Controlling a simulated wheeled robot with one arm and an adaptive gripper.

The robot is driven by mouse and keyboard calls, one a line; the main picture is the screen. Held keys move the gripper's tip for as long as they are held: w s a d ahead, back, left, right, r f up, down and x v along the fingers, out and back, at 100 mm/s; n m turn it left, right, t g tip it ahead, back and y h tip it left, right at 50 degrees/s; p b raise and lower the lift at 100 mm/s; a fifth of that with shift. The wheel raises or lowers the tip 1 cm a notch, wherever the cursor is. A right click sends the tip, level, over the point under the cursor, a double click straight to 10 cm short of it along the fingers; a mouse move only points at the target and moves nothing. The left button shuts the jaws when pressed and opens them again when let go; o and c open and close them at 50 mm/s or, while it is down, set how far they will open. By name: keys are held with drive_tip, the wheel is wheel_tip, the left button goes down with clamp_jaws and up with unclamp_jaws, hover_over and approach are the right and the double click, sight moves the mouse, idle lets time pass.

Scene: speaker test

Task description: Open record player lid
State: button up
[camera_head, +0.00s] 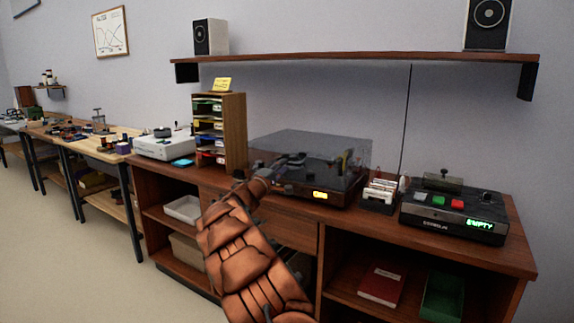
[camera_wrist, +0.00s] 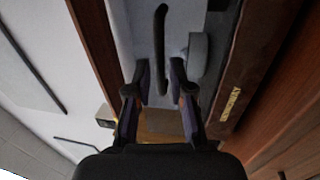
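The record player (camera_head: 284,188) stands on the wooden cabinet, with a small orange display on its front. Its smoky see-through lid (camera_head: 322,145) looks lowered over the deck. My gripper (camera_head: 290,161) is at the lid's front left side; whether it touches the lid cannot be told. In the wrist view, my gripper (camera_wrist: 159,70) is open, with its two fingers apart. A thin curved black bar (camera_wrist: 160,35) shows in line with the gap between the fingers; I cannot tell its depth. The player's brown edge with yellow lettering (camera_wrist: 232,101) runs along the right.
A wooden paper sorter (camera_head: 235,130) stands left of the player, with a white device (camera_head: 163,147) beyond it. A card box (camera_head: 379,196) and a black console reading EMPTY (camera_head: 450,217) stand to the right. A wall shelf (camera_head: 350,58) with speakers hangs above.

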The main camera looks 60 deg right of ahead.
drive_tip(key=shift+d+r, duration=0.15)
drive_tip(key=shift+d, duration=0.65)
drive_tip(key=shift+d+r, duration=0.15)
drive_tip(key=shift+d, duration=0.65)
clamp_jaws()
